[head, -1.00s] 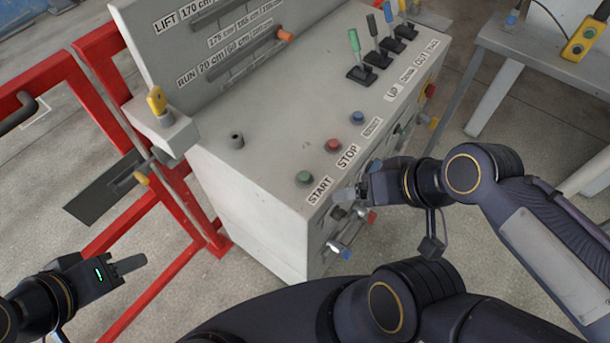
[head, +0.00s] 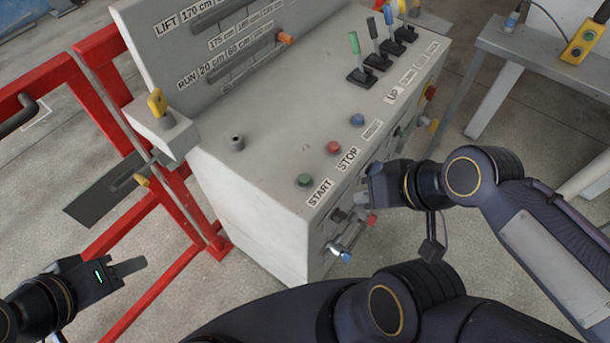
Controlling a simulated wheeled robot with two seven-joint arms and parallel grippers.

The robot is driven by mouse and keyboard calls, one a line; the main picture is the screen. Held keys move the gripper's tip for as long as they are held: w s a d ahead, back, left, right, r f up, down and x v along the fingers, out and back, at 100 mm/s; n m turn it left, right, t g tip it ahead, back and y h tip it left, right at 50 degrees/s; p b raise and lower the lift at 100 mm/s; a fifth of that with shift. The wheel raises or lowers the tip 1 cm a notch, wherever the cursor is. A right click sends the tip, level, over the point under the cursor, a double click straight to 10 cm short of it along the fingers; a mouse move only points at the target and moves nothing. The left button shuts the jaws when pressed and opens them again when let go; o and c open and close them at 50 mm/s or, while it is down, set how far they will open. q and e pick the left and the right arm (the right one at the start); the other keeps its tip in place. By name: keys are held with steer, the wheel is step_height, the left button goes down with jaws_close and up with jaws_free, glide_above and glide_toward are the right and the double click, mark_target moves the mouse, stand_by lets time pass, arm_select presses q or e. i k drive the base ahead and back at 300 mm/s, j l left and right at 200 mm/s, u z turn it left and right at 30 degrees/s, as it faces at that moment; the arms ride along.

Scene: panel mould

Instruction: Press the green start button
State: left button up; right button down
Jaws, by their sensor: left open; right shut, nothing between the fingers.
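The green start button (head: 304,180) sits on the top face of the grey control console (head: 270,130), near its front edge, beside the START label (head: 319,192). The red stop button (head: 333,147) and a blue button (head: 357,119) stand further back to the right. My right gripper (head: 365,190) is shut and empty, at the console's front face, right of the START label and apart from the green button. My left gripper (head: 130,267) is open and empty at the lower left, away from the console.
Several levers (head: 378,50) rise from the far end of the console. A red railing (head: 110,90) stands at the left, with a grey plate (head: 105,190) beside it. A grey table (head: 540,50) with a yellow button box (head: 585,40) is at the upper right. Open floor lies between.

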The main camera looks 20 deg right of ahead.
mark_target(304, 179)
steer(key=j+z, duration=0.9)
steer(key=j, duration=0.15)
steer(key=k+j+z, duration=0.1)
steer(key=j+z, duration=0.35)
